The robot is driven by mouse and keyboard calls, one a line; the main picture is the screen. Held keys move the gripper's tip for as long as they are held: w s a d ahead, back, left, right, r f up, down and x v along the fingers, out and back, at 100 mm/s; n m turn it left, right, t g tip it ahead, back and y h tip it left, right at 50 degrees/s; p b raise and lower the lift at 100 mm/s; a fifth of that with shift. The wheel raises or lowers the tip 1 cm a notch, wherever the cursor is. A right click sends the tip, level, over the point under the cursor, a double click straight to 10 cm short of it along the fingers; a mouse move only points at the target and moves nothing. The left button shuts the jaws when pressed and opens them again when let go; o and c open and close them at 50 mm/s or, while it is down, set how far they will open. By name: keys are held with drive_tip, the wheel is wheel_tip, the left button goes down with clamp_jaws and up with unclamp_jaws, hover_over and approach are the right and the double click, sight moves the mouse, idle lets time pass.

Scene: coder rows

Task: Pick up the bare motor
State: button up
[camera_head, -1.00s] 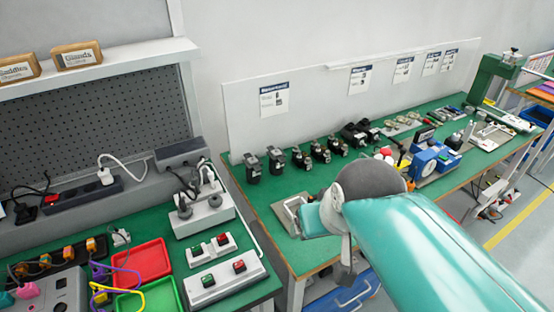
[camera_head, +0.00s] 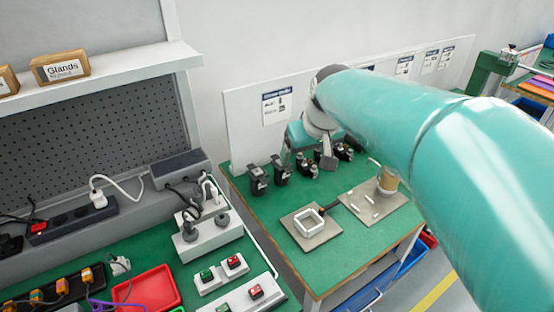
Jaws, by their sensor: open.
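A row of small dark motors stands at the back of the green bench. Two black units, the left one (camera_head: 258,179) and the one beside it (camera_head: 281,170), stand clear of my arm. Further right are units with shiny metal parts, one (camera_head: 307,167) just under my gripper and another (camera_head: 345,152) to its right. I cannot tell which is the bare motor. My gripper (camera_head: 308,158) is open, with its grey fingers pointing down over the row. No unit is seen held, and contact cannot be told. My arm hides the right part of the row.
On the green bench (camera_head: 262,217), a plate with a white square frame (camera_head: 308,222) and a plate with white bars (camera_head: 369,204) lie in front. A left bench holds a red tray (camera_head: 150,288) and switch boxes (camera_head: 222,272). A white panel stands behind the row.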

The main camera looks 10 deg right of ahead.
drive_tip(key=w+d+f+n, duration=0.1)
drive_tip(key=w+f, duration=0.2)
drive_tip(key=w, duration=0.4)
drive_tip(key=w+f, duration=0.3)
drive_tip(key=w, duration=0.5)
drive_tip(key=n+g+y, duration=0.1)
hover_over(281, 171)
drive_tip(key=d, duration=0.3)
wheel_tip(281, 171, down, 9)
drive_tip(key=x, duration=1.2)
drive_tip(key=shift+s+a+f, duration=0.25)
drive_tip(key=shift+s+f, duration=0.05)
drive_tip(key=shift+f, duration=0.05)
drive_tip(key=c, duration=1)
drive_tip(key=shift+r, duration=0.1)
drive_tip(key=shift+c, duration=0.6)
drive_tip(key=shift+r, duration=0.15)
